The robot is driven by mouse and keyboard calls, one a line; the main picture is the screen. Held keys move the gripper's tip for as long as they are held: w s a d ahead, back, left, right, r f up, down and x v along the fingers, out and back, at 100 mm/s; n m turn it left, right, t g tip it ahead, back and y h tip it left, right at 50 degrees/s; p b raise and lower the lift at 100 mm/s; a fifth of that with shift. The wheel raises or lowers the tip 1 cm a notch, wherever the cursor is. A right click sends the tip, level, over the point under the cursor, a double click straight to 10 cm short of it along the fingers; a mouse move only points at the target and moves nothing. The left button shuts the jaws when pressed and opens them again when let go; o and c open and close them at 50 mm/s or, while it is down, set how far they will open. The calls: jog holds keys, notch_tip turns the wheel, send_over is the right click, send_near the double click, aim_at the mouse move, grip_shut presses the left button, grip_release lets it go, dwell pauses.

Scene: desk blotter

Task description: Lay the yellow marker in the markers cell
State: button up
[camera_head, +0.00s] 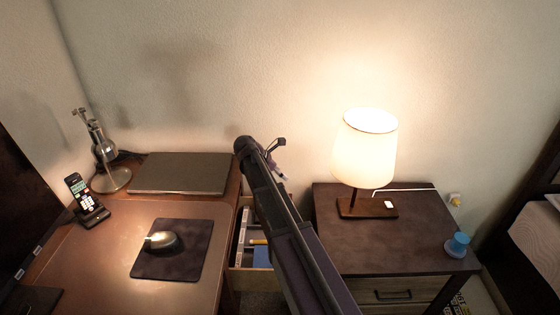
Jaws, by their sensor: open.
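An open drawer (235,278) juts from the right side of the desk, with a divided insert inside it. A small yellow strip, which looks like the yellow marker (259,242), lies in the drawer just left of my arm. Pale and blue things lie around it, too small to make out. I cannot tell which compartment is the markers cell. My arm crosses over the drawer and hides its right part. My gripper (280,166) is at the arm's far end, open, above and beyond the drawer, apart from the yellow strip.
The desk holds a closed laptop (180,173), a mouse (161,241) on a dark pad (190,262), a phone (85,201) and a metal desk lamp (105,155). Right of the drawer, a nightstand (420,235) bears a lit lamp (364,148) and a blue cup (458,243).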

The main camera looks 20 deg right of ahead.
jog(key=shift+w+d+r+n+t+h+p, duration=0.1)
jog(key=shift+w+r+n+t+h+p, duration=0.15)
jog(key=shift+r, duration=0.3)
jog(key=shift+w+a+r+n+t+h+p, duration=0.1)
jog(key=shift+r+n+t+h, duration=0.05)
jog(key=shift+r+n+t, duration=0.3)
jog(key=shift+w+d+r+n+t+h+p, duration=0.1)
jog(key=shift+w+r+t+h+p, duration=0.1)
jog(key=shift+r, duration=0.4)
jog(key=shift+s, duration=0.1)
jog(key=s+a+r+m+y+p, duration=0.1)
jog(key=s+a+m+y+p, duration=0.2)
jog(key=s+m, duration=0.4)
jog(key=s+a+r+m+g+y+p, duration=0.1)
jog(key=s+a+r+m+y+p, duration=0.1)
jog(key=s+m, duration=0.5)
jog(key=s+a+r+m+g+y+p, duration=0.1)
jog(key=s+a+r+m+y+p, duration=0.1)
jog(key=s+m+p, duration=0.4)
jog(key=s+a+m+y, duration=0.1)
jog(key=s+m+y, duration=0.1)
jog(key=s, duration=0.3)
jog(key=shift+a+r, duration=0.25)
jog(key=shift+a, duration=0.15)
jog(key=c, duration=0.3)
jog(key=shift+c, duration=0.3)
